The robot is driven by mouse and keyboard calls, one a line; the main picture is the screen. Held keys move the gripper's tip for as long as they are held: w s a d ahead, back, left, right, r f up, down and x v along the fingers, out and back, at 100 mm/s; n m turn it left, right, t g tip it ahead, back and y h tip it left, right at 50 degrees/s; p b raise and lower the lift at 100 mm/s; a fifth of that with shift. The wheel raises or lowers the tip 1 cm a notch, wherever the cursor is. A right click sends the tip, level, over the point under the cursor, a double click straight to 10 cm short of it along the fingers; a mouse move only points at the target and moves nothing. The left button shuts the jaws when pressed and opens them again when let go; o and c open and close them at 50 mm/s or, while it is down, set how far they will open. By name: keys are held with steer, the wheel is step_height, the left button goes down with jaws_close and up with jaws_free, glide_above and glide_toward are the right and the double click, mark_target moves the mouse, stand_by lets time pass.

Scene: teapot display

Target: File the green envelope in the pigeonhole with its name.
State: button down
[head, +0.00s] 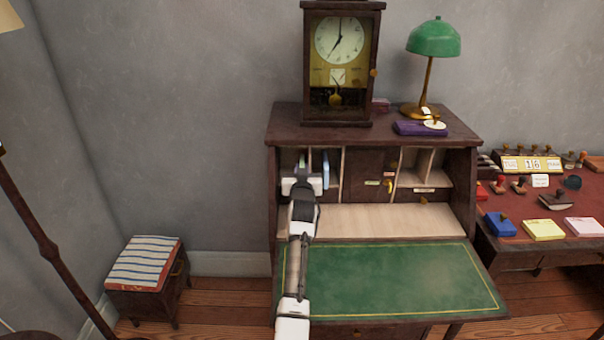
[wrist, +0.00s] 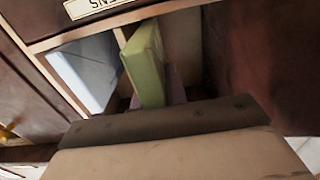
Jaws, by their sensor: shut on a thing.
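The green envelope (wrist: 147,65) stands on edge inside a narrow pigeonhole in the wrist view, its lower end running down behind the dark edge of my gripper. My gripper (head: 303,182) is at the left pigeonholes of the desk in the head view, shut on the green envelope. The fingertips are hidden in the wrist view. A pale blue envelope (wrist: 88,72) stands in the neighbouring compartment, across a thin wooden divider; it also shows in the head view (head: 326,169). A name plate (wrist: 95,6) sits above, cut off and not fully readable.
The desk's pigeonhole dividers (head: 342,172) and dark wooden side wall are close around my gripper. The green writing surface (head: 390,280) below is clear. A clock (head: 340,65), a green lamp (head: 433,40) and a purple box (head: 412,128) stand on top.

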steer(key=c, duration=1.3)
jaws_free()
steer(key=shift+d, duration=0.3)
steer(key=shift+s+f, duration=0.15)
steer(key=shift+s, duration=0.3)
steer(key=s, duration=0.4)
steer(key=s+b, duration=0.1)
steer(key=s, duration=0.3)
steer(key=s+a+b, duration=0.1)
steer(key=s, duration=0.4)
steer(key=shift+r, duration=0.25)
